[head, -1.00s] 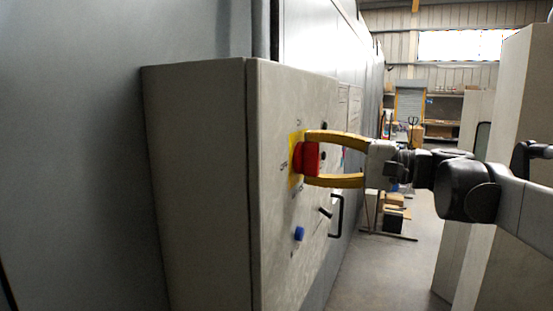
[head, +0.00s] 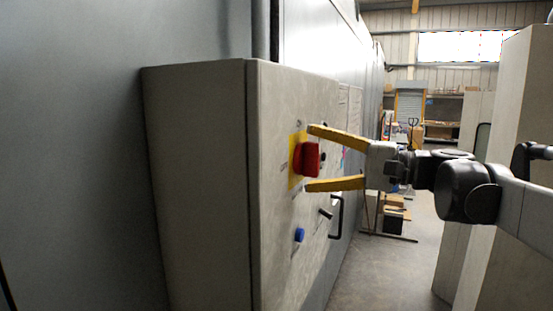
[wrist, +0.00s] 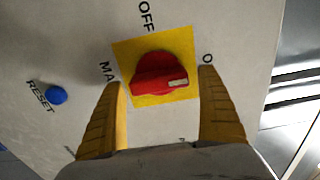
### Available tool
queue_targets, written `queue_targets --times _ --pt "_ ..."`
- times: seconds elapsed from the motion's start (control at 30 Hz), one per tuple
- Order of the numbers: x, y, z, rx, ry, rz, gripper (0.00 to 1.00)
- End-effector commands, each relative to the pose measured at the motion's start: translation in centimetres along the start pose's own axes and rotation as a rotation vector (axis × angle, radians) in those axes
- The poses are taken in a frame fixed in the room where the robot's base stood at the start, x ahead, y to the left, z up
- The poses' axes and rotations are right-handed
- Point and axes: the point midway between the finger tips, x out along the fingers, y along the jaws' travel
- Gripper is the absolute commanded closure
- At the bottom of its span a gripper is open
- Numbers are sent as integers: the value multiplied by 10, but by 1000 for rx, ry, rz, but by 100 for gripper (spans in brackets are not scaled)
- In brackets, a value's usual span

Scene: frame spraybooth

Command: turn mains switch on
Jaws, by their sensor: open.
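The red mains switch knob (head: 306,160) sits on a yellow plate (head: 294,178) on the side of a grey control box (head: 200,180). In the wrist view the knob (wrist: 158,75) has a white mark at its right end, facing a label that starts with "O" and is partly hidden by a finger. "OFF" is printed above the plate. My gripper (head: 309,158) is open, with yellow fingers above and below the knob in the head view. In the wrist view gaps show between both fingers and the knob.
A tall pale cabinet (head: 510,130) stands at the right, near my arm. Open floor (head: 385,270) runs between them.

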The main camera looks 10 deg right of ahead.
Motion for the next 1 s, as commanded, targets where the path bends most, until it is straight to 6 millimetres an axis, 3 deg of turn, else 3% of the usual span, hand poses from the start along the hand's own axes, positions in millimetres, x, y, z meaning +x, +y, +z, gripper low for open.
queue_targets --times 0.17,0.6,0.8,1.0 --pt "-17 0 -1 0 4 0 14" --pt "-106 0 -1 0 4 0 14" --pt "-120 0 0 0 1 0 14" --pt "-120 0 0 0 0 0 14"
